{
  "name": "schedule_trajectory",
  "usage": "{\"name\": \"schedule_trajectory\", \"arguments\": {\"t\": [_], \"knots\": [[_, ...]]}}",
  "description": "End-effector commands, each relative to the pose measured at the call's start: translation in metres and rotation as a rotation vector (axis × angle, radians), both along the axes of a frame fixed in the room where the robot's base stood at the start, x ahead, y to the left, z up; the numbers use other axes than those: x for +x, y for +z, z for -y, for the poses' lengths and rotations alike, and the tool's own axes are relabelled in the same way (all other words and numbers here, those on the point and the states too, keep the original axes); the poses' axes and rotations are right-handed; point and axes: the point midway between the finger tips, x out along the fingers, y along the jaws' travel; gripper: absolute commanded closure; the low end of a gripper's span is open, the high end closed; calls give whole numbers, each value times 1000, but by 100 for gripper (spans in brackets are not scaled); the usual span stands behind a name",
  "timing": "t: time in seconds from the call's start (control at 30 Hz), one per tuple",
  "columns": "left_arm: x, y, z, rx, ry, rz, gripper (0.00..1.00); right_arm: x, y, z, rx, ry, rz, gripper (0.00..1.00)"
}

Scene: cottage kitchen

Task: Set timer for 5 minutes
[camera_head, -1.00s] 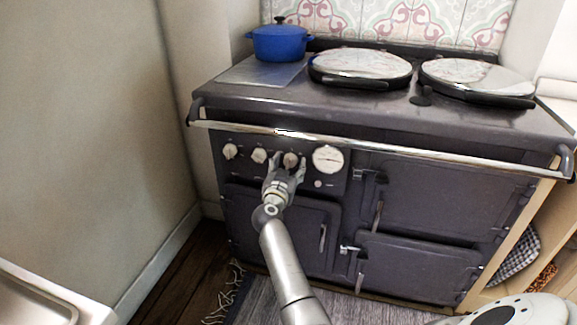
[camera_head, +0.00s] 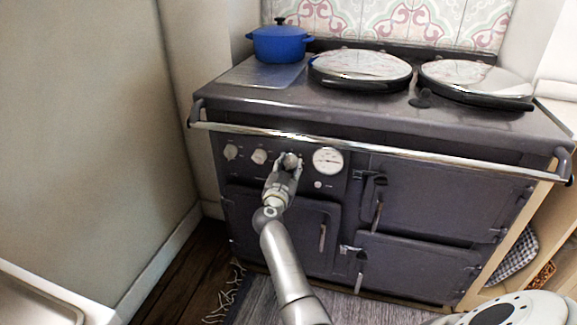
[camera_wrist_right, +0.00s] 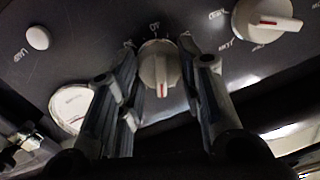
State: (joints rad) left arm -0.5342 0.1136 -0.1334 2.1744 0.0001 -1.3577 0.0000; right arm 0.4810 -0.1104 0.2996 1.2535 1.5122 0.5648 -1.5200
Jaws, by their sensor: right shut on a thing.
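The dark grey range stove (camera_head: 420,190) has a control panel with three pale knobs in a row and a round white gauge (camera_head: 328,160). The left knob (camera_head: 231,152) and middle knob (camera_head: 260,156) are free. My right gripper (camera_head: 289,162) is shut on the right-hand knob, beside the gauge. In the right wrist view this knob (camera_wrist_right: 158,66) sits between the two fingers, with a red line on its grip. A neighbouring knob (camera_wrist_right: 267,18) shows at the upper right there. The panel lettering is too small and tilted to read surely. My left gripper is out of view.
A chrome rail (camera_head: 380,150) runs across the stove front above the panel. A blue pot (camera_head: 279,44) and two round hob lids (camera_head: 360,66) (camera_head: 475,78) are on top. Oven doors with handles lie below and right. A wall stands at the left.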

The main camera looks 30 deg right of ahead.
Motion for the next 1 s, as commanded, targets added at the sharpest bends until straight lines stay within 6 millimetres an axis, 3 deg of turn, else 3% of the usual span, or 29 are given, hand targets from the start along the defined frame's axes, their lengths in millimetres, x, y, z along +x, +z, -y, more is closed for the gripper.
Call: {"name": "schedule_trajectory", "arguments": {"t": [0.2,0.23,0.4,1.0], "knots": [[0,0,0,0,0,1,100,0,0,0,0,0,0,89],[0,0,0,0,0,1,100,0,0,0,0,0,0,63],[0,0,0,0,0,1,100,0,0,0,-1,0,-1,43],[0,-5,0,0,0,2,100,0,-2,0,-22,-1,-25,43]]}}
